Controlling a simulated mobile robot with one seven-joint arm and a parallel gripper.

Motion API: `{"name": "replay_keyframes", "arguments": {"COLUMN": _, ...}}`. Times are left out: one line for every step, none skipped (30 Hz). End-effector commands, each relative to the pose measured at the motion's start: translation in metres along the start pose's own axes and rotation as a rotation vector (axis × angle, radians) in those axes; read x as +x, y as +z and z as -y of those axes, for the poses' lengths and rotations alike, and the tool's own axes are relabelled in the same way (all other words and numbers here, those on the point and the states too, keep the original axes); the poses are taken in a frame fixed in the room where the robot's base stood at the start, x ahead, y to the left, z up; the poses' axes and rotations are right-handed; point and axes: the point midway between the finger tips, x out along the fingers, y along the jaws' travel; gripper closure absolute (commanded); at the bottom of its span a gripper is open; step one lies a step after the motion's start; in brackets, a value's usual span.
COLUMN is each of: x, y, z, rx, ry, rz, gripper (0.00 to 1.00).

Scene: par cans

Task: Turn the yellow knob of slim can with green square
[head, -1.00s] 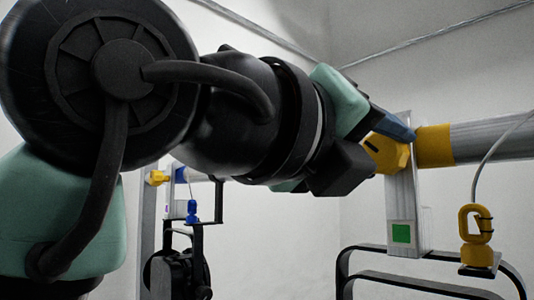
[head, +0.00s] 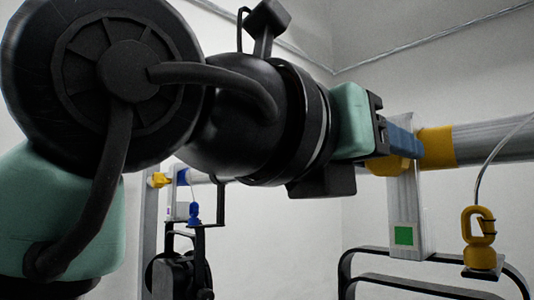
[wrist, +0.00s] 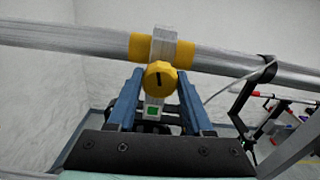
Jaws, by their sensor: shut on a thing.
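The yellow knob (wrist: 160,77) is round with a dark upright slot, on a grey clamp plate (head: 406,205) hung from the pipe. The plate carries the green square (head: 403,235), which also shows in the wrist view (wrist: 153,112). My gripper (wrist: 160,73) has one blue finger on each side of the knob and is shut on it. In the head view the gripper (head: 408,147) reaches the knob (head: 387,165) from the left, and a finger partly covers it. The slim can's black yoke (head: 430,254) hangs below the plate; its body is out of view.
A grey pipe (head: 490,142) with yellow bands (head: 436,147) runs across the clamp. A yellow hook (head: 479,235) on a cable hangs right of it. Another black can (head: 178,275) with a blue piece hangs at the left. A white wall is behind.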

Motion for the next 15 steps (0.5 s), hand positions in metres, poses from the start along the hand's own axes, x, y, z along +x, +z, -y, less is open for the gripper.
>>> {"name": "replay_keyframes", "arguments": {"x": 0.0001, "y": -0.0007, "z": 0.0002, "rx": 0.003, "ry": 0.000, "rz": -0.002, "gripper": 1.00}}
{"name": "replay_keyframes", "arguments": {"x": 0.0001, "y": -0.0007, "z": 0.0002, "rx": 0.004, "ry": 0.000, "rz": -0.002, "gripper": 1.00}}
{"name": "replay_keyframes", "arguments": {"x": 0.0001, "y": -0.0007, "z": 0.0001, "rx": 0.004, "ry": 0.000, "rz": -0.002, "gripper": 1.00}}
{"name": "replay_keyframes", "arguments": {"x": 0.0002, "y": -0.0007, "z": 0.0001, "rx": 0.004, "ry": 0.000, "rz": -0.002, "gripper": 1.00}}
{"name": "replay_keyframes", "arguments": {"x": 0.0002, "y": -0.0007, "z": 0.0001, "rx": 0.004, "ry": 0.000, "rz": -0.002, "gripper": 1.00}}
{"name": "replay_keyframes", "arguments": {"x": 0.0002, "y": -0.0008, "z": 0.0001, "rx": 0.004, "ry": 0.000, "rz": -0.002, "gripper": 1.00}}
{"name": "replay_keyframes", "arguments": {"x": 0.0002, "y": -0.0008, "z": 0.0001, "rx": 0.004, "ry": 0.000, "rz": -0.002, "gripper": 1.00}}
{"name": "replay_keyframes", "arguments": {"x": 0.0002, "y": -0.0008, "z": 0.0001, "rx": 0.003, "ry": 0.000, "rz": -0.002, "gripper": 1.00}}
{"name": "replay_keyframes", "arguments": {"x": 0.0002, "y": -0.0008, "z": 0.0001, "rx": 0.003, "ry": 0.000, "rz": -0.002, "gripper": 1.00}}
{"name": "replay_keyframes", "arguments": {"x": 0.0002, "y": -0.0008, "z": 0.0001, "rx": 0.003, "ry": 0.000, "rz": -0.002, "gripper": 1.00}}
{"name": "replay_keyframes", "arguments": {"x": 0.0002, "y": -0.0008, "z": 0.0001, "rx": 0.003, "ry": 0.000, "rz": -0.002, "gripper": 1.00}}
{"name": "replay_keyframes", "arguments": {"x": 0.0002, "y": -0.0008, "z": 0.0001, "rx": 0.003, "ry": 0.000, "rz": -0.002, "gripper": 0.44}}
{"name": "replay_keyframes", "arguments": {"x": 0.0002, "y": -0.0008, "z": 0.0001, "rx": 0.003, "ry": 0.000, "rz": -0.002, "gripper": 0.38}}
{"name": "replay_keyframes", "arguments": {"x": 0.0002, "y": -0.0007, "z": 0.0001, "rx": 0.002, "ry": 0.000, "rz": -0.002, "gripper": 0.33}}
{"name": "replay_keyframes", "arguments": {"x": 0.0002, "y": -0.0007, "z": 0.0001, "rx": 0.002, "ry": 0.000, "rz": -0.002, "gripper": 0.26}}
